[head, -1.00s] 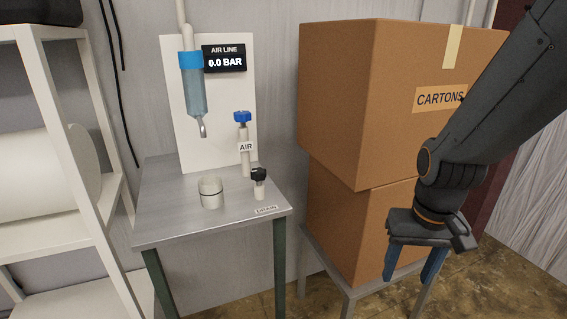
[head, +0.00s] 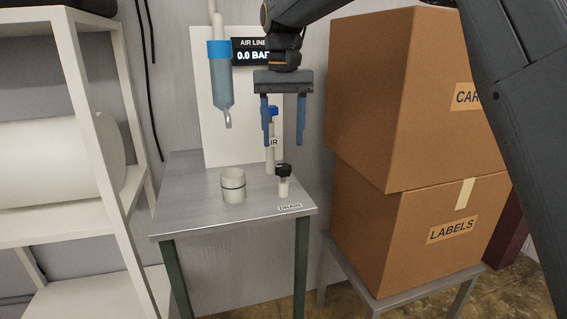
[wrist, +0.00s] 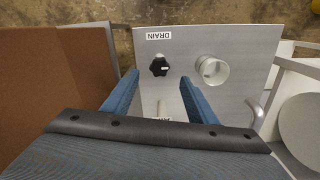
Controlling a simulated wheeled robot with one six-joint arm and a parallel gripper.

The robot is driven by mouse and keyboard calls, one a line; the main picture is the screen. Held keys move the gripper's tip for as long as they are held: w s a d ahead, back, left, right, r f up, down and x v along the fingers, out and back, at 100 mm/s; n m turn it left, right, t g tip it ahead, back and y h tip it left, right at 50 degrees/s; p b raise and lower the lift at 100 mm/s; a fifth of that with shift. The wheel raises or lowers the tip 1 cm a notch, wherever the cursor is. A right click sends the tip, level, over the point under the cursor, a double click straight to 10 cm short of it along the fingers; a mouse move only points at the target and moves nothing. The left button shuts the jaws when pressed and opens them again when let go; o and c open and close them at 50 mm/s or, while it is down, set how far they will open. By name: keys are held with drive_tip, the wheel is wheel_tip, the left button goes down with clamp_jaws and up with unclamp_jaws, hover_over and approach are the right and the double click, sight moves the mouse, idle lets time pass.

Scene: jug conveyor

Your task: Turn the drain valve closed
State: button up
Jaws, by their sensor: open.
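The drain valve is a small white post with a black knob (head: 283,169), standing near the front right of the grey metal table (head: 180,205), behind the DRAIN label (head: 290,207). In the wrist view the black star-shaped knob (wrist: 159,67) shows from above, just beyond the fingertips and between their lines. My gripper (head: 283,142) is open and empty, pointing down above the table, with the knob below it and apart from it. Its blue fingers partly hide the AIR valve (head: 271,140) with its blue knob. The knob's open or closed position cannot be told.
A white cup (head: 233,187) stands left of the drain valve, below the clear filter bowl (head: 223,85). The display (head: 250,52) reads 0.0 BAR, partly covered. Stacked cartons (head: 400,110) stand close on the right, and a white shelf (head: 85,120) on the left.

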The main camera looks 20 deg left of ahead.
sight(283, 166)
drive_tip(key=shift+f+p, duration=0.5)
drive_tip(key=shift+f, duration=3.1)
drive_tip(key=c, duration=1.1)
